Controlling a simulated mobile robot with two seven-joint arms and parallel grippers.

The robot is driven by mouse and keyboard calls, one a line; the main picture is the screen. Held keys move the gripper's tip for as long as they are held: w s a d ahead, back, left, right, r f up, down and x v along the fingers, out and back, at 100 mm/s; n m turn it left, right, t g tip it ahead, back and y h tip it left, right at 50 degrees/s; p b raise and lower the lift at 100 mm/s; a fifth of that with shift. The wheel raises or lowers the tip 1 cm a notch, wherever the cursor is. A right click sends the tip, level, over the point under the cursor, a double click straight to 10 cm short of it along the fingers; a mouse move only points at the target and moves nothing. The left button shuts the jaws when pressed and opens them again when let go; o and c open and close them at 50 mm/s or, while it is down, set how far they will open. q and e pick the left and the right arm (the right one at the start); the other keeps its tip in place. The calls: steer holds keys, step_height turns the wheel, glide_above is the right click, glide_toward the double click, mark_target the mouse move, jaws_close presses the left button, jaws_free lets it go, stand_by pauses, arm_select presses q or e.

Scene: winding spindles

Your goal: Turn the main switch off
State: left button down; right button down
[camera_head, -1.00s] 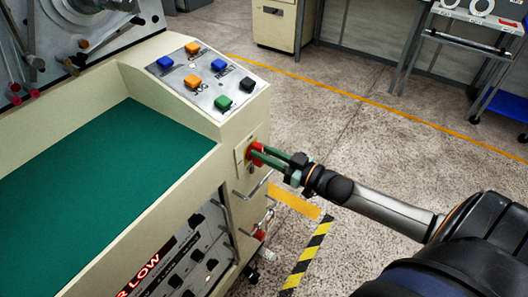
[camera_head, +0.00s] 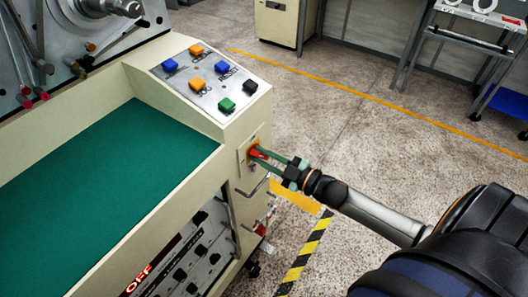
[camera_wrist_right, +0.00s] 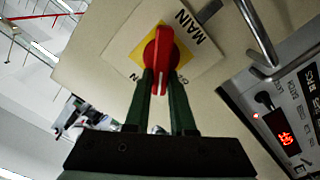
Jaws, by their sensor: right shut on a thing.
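The main switch is a red knob (camera_head: 254,153) on a yellow plate on the end face of the cream machine. In the right wrist view the red knob (camera_wrist_right: 162,50) sits on a square yellow plate (camera_wrist_right: 138,54) beside the word MAIN. My right gripper (camera_head: 262,154) reaches the knob from the right. Its green fingers (camera_wrist_right: 162,78) lie either side of the knob's handle and are shut on it. The fingers partly cover the ON and OFF labels. A red display (camera_head: 139,279) on the machine's front reads OFF. My left gripper is not in view.
A sloped panel (camera_head: 200,87) with coloured push buttons is above the switch. A metal handle (camera_head: 252,184) sticks out just below it. A green bed (camera_head: 95,170) lies to the left. The floor right of the machine is clear around my right arm.

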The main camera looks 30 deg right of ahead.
steer(key=n, duration=0.3)
steer(key=shift+s+a+f, duration=0.1)
steer(key=shift+a+f, duration=0.1)
steer(key=n, duration=0.3)
steer(key=shift+a+f, duration=0.1)
steer(key=shift+f, duration=0.2)
arm_select(q)
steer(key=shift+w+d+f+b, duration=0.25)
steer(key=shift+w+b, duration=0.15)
steer(key=shift+b, duration=0.2)
arm_select(e)
steer(key=shift+s+f+n, duration=0.1)
steer(key=shift+f+n, duration=0.05)
steer(key=shift+n, duration=0.85)
steer(key=shift+f+n, duration=0.15)
steer(key=shift+n, duration=0.85)
steer(key=c, duration=0.8)
jaws_free()
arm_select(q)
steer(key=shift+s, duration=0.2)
arm_select(e)
steer(key=shift+o, duration=0.2)
